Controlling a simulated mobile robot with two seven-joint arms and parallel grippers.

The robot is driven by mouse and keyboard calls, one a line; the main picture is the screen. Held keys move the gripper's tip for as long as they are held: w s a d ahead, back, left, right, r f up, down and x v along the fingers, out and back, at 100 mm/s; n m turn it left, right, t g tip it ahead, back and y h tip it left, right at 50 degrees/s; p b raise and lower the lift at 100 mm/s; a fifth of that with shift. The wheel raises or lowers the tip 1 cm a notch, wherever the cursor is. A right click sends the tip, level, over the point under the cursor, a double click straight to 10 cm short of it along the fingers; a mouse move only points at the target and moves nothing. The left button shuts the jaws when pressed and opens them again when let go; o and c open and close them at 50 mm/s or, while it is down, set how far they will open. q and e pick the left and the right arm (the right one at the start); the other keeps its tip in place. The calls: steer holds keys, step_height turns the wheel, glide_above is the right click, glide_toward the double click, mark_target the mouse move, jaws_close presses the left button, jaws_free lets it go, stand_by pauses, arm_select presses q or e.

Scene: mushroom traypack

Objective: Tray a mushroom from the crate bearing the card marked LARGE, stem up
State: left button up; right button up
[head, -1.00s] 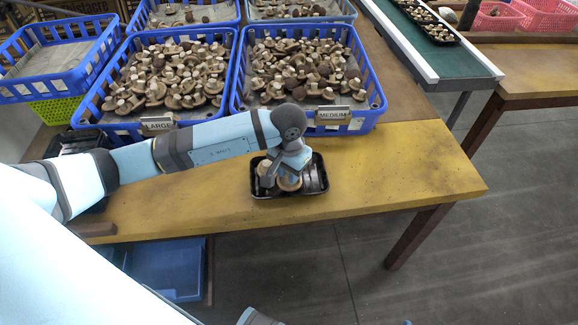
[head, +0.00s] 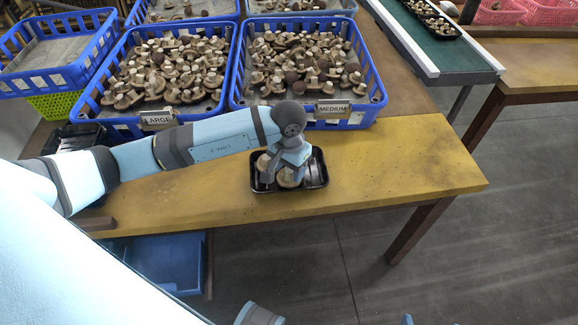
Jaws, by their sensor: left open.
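The blue crate with the LARGE card (head: 158,119) stands at the back left of the yellow table, full of brown mushrooms (head: 170,72). The crate with the MEDIUM card (head: 332,108) stands to its right, also full. A black tray (head: 318,172) lies on the table in front of the MEDIUM crate. Mushrooms (head: 289,178) sit in the left and middle part of the tray, partly hidden by my gripper. My left gripper (head: 281,169) is open, pointing down over the tray, close to the mushrooms. My right gripper is not identifiable in view.
An empty blue crate (head: 52,65) stands on a green basket (head: 55,104) at far left. Black trays (head: 78,138) are behind my left arm. A green conveyor (head: 440,45) with filled trays runs at upper right. The table right of the tray is clear.

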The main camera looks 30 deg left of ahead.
arm_select(q)
step_height(320, 180, up, 14)
steer(key=shift+p, duration=0.35)
steer(key=shift+f, duration=0.1)
stand_by(0.4)
